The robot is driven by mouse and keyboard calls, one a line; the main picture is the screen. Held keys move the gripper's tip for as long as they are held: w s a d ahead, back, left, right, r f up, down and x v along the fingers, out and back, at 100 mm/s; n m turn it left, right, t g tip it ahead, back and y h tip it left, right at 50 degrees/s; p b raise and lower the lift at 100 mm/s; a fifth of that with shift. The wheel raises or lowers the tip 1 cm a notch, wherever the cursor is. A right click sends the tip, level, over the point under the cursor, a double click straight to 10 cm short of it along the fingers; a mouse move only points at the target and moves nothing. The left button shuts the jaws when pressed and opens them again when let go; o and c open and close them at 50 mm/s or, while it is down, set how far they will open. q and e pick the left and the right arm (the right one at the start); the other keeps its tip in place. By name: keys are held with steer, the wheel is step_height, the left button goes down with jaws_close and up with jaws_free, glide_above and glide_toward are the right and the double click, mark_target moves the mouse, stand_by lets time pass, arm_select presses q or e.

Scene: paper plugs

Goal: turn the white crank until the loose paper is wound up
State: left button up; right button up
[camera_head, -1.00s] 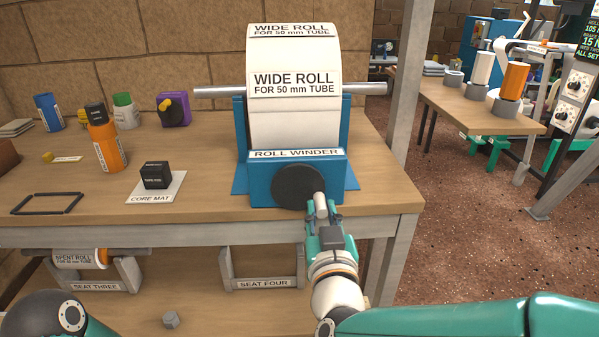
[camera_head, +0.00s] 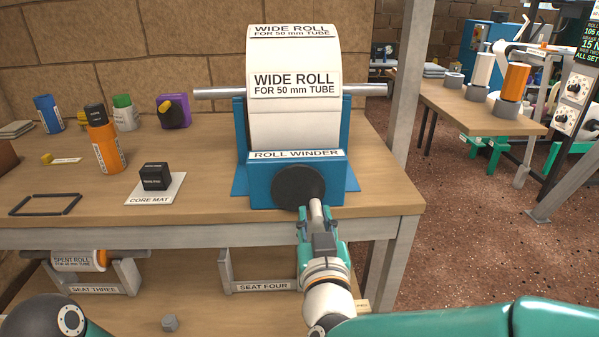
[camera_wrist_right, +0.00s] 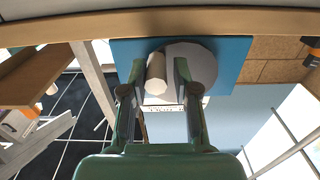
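The blue roll winder (camera_head: 240,185) stands on the workbench and bears a wide white paper roll (camera_head: 293,55) on a grey bar. A dark round crank disc (camera_head: 298,187) is on its front, with a pale crank handle (camera_head: 316,209) at the disc's lower right. My right gripper (camera_head: 317,221) has its fingers on both sides of the handle. In the right wrist view the handle (camera_wrist_right: 157,75) lies between the fingers, against the left one; a slim gap seems to show at the other. I cannot pick out a loose paper end. My left arm shows at the lower left, its gripper out of frame.
A core mat (camera_head: 165,190) with a black block, an orange jar (camera_head: 108,150) and a black frame (camera_head: 45,205) lie left of the winder. Below are seat three (camera_head: 95,288) and seat four (camera_head: 262,286). The bench is clear right of the winder.

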steer(key=shift+a+f, duration=0.1)
steer(key=shift+a, duration=0.25)
steer(key=shift+a+f, duration=0.2)
steer(key=shift+a, duration=0.1)
stand_by(0.6)
steer(key=shift+a+f, duration=0.25)
steer(key=shift+a, duration=0.35)
steer(key=shift+a+r, duration=0.1)
steer(key=shift+a, duration=0.6)
